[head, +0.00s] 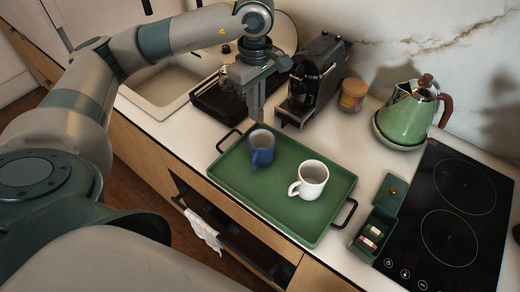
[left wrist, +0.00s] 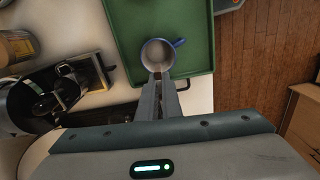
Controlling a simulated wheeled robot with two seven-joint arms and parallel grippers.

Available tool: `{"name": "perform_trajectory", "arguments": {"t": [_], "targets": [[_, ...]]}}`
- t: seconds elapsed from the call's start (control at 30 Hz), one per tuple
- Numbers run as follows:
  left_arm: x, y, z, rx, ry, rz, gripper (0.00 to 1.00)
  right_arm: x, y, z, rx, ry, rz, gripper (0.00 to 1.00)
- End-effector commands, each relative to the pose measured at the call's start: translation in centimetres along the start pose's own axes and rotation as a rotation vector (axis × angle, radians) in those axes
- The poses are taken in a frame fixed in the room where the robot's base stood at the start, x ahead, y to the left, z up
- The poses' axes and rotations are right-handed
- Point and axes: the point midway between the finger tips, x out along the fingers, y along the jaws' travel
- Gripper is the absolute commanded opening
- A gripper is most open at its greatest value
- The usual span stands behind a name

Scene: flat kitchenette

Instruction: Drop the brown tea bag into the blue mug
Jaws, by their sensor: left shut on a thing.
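The blue mug (head: 262,155) stands upright on the green tray (head: 233,178), near its far left part. It also shows in the left wrist view (left wrist: 178,43), its opening towards the camera. My left gripper (head: 257,117) points down at the mug's far rim, its fingertips just above or beside it; I cannot tell if they touch. My right gripper is not in view.
A white mug (head: 312,178) stands on the tray. A green tea box (head: 368,240) with several tea bags lies right of it, by the black hob (head: 450,215). A green kettle (head: 405,120), jar (head: 352,95) and coffee machine (head: 312,80) stand behind. A sink (head: 165,82) is left.

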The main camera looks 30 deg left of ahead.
Motion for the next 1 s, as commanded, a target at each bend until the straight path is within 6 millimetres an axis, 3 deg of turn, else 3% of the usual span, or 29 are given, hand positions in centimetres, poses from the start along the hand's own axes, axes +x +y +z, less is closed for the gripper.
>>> {"name": "perform_trajectory", "arguments": {"t": [0.3, 0.67, 0.7, 0.77, 1.0], "targets": [[2.4, 0.0, 0.0, -0.001, 0.0, 0.0, 0.0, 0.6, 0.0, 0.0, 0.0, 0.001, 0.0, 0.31], [2.5, 0.0, 0.0, -0.001, 0.0, 0.001, 0.0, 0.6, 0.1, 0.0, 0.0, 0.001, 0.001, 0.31], [2.5, 0.0, 0.0, -0.001, 0.0, 0.001, 0.15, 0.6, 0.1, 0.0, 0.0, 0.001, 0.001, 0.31], [2.5, 0.0, 0.0, -0.001, 0.0, 0.001, 0.27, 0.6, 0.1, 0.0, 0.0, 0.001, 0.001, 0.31], [2.5, 0.0, 0.0, -0.001, 0.0, 0.0, 0.27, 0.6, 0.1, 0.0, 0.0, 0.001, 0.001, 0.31]]}}
